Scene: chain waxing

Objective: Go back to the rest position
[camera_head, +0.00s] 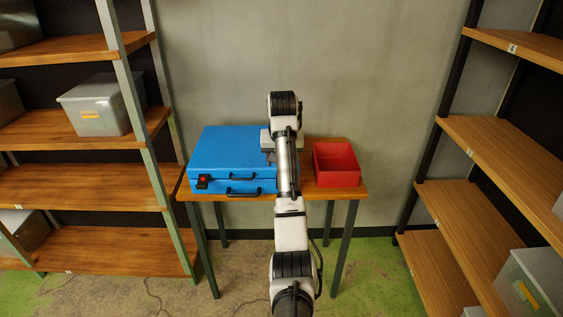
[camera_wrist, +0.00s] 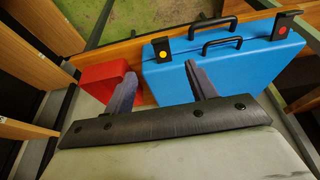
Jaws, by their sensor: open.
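My gripper (camera_wrist: 162,85) is open in the wrist view, with two dark fingers spread apart and nothing between them. In the head view my arm reaches forward over the table, and the gripper (camera_head: 268,145) is mostly hidden behind its links, near the right side of the blue case. The blue case (camera_head: 232,152) is closed and lies flat on the wooden table, left of the arm. The blue case also shows in the wrist view (camera_wrist: 245,62), with two black handles and two latches.
A red open box (camera_head: 336,165) stands on the right of the table (camera_head: 312,192); it also shows in the wrist view (camera_wrist: 102,75). Shelves with grey bins (camera_head: 95,105) stand on the left, and more shelves (camera_head: 490,150) on the right. A wall is behind the table.

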